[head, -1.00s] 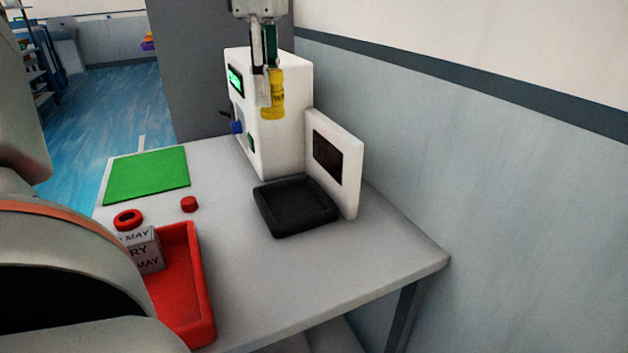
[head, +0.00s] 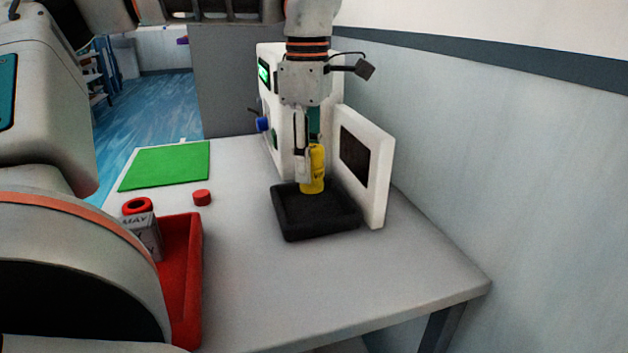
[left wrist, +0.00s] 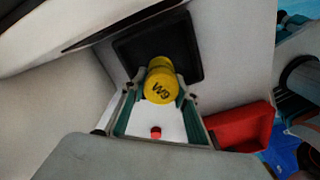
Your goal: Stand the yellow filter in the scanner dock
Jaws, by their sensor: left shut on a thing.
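The yellow filter (head: 317,170) is an upright yellow cylinder. My left gripper (head: 308,165) is shut on it from above and holds it at the back part of the black tray-like scanner dock (head: 316,228). In the left wrist view the filter (left wrist: 161,82) shows dark lettering and sits between the fingers, with the dock (left wrist: 190,65) behind it. I cannot tell whether its lower end touches the dock floor. A white panel with a dark screen (head: 355,155) stands at the dock's right side. My right gripper is not in view.
A white machine with a green display (head: 264,72) stands behind the dock. A green mat (head: 165,166), a small red cap (head: 202,197) and a red tray (head: 188,270) with a labelled box (head: 145,235) and red ring (head: 137,205) are left. The front table is clear.

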